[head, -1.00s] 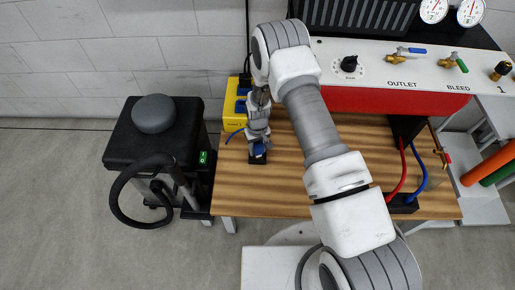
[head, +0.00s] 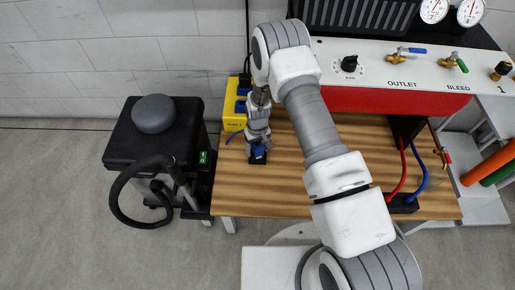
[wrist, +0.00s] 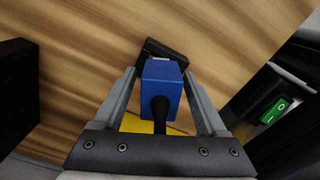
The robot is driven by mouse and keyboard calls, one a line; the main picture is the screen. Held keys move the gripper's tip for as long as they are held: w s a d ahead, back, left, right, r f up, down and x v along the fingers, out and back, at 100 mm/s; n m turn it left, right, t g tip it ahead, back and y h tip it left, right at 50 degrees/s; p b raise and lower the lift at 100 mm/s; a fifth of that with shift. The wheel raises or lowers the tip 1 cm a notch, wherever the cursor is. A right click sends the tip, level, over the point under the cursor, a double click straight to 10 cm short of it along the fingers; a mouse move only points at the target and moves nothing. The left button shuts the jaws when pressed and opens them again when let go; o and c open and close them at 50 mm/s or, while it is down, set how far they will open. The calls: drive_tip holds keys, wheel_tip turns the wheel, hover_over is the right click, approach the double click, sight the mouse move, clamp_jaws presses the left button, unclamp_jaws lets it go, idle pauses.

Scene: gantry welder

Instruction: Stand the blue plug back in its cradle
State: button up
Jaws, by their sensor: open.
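The blue plug (wrist: 162,85) is between the two fingers of my gripper (wrist: 159,74) in the wrist view, with a gap on either side. Its dark cable end points toward the camera. Its far end meets the black cradle (wrist: 173,51) on the wooden table. How deep it sits there is hidden by the plug body. In the head view the plug (head: 258,150) stands over the small black cradle (head: 257,160), below my gripper (head: 258,146). My gripper is open, its fingers straddling the plug.
A yellow box with blue sockets (head: 234,118) stands just behind, at the table's left edge. A black machine with a hose (head: 150,135) is left of the table. A panel with valves (head: 400,65) runs along the back. The wooden table (head: 270,195) is bare in front of the cradle.

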wheel_tip(320, 180, up, 13)
drive_tip(key=p, duration=0.3)
drive_tip(key=shift+f, duration=0.2)
drive_tip(key=shift+s+f, duration=0.1)
